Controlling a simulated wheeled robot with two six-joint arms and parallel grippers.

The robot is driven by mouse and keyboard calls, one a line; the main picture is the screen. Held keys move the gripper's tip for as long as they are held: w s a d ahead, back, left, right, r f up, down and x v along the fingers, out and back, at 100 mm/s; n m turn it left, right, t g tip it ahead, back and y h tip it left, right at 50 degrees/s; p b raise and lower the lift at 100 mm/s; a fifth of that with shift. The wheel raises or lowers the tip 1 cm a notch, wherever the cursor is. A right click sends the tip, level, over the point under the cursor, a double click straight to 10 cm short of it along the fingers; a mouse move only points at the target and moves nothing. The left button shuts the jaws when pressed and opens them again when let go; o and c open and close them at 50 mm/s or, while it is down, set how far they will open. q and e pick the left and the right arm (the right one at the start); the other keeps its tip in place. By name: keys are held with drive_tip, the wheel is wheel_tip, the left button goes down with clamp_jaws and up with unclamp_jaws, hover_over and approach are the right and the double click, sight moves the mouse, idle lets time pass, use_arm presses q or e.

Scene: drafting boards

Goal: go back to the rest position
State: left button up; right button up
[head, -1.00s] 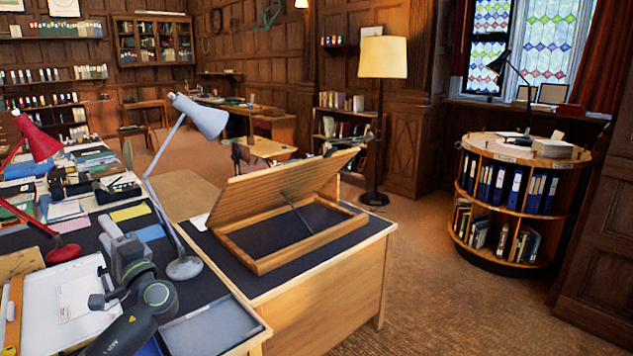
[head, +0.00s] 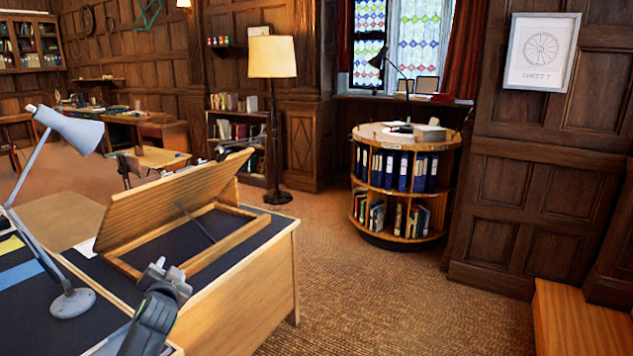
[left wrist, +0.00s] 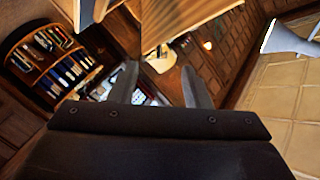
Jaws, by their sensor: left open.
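My left gripper (head: 168,272) is in the lower left of the head view, in front of the tilted wooden drafting board (head: 165,205). It looks empty. In the left wrist view its two fingers (left wrist: 160,82) stand apart with nothing between them. The board is propped on its wooden frame, on the dark top of a wooden desk (head: 245,300). Whether the gripper touches the desk or board cannot be told. My right gripper is in neither view.
A pale desk lamp (head: 72,302) stands left of my gripper. A round bookcase (head: 375,242), a floor lamp (head: 272,60) and a wooden bench (head: 580,325) stand farther off. The carpet (head: 390,300) right of the desk is clear.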

use_arm(q)
drive_tip(key=w+d+r+t+h, duration=0.1)
drive_tip(key=d+r+t+h, duration=0.2)
drive_tip(key=d+r+h, duration=0.15)
drive_tip(key=s+a+f+n+g, duration=0.15)
drive_tip(key=s+f, duration=0.45)
drive_tip(key=f, duration=0.6)
drive_tip(key=s+f+n+g, duration=0.1)
drive_tip(key=s+f+g, duration=0.3)
drive_tip(key=f, duration=0.9)
drive_tip(key=s+f+n+g, duration=0.1)
drive_tip(key=s+f+g, duration=0.1)
drive_tip(key=s+f, duration=0.75)
drive_tip(key=s+f+g, duration=0.4)
drive_tip(key=s+f, duration=1.3)
drive_tip(key=f, duration=0.2)
drive_tip(key=s+d+f+g, duration=0.1)
drive_tip(key=s+f+g, duration=0.1)
drive_tip(key=s, duration=0.8)
drive_tip(key=s+d+f+n+g, duration=0.1)
drive_tip(key=s+f, duration=0.3)
drive_tip(key=s, duration=0.6)
drive_tip(key=s+d+f+n+g, duration=0.1)
drive_tip(key=s+d+f+g, duration=0.2)
drive_tip(key=s, duration=0.7)
drive_tip(key=shift+s+d+f, duration=0.15)
drive_tip(key=shift+s+f, duration=0.2)
drive_tip(key=shift+f, duration=0.1)
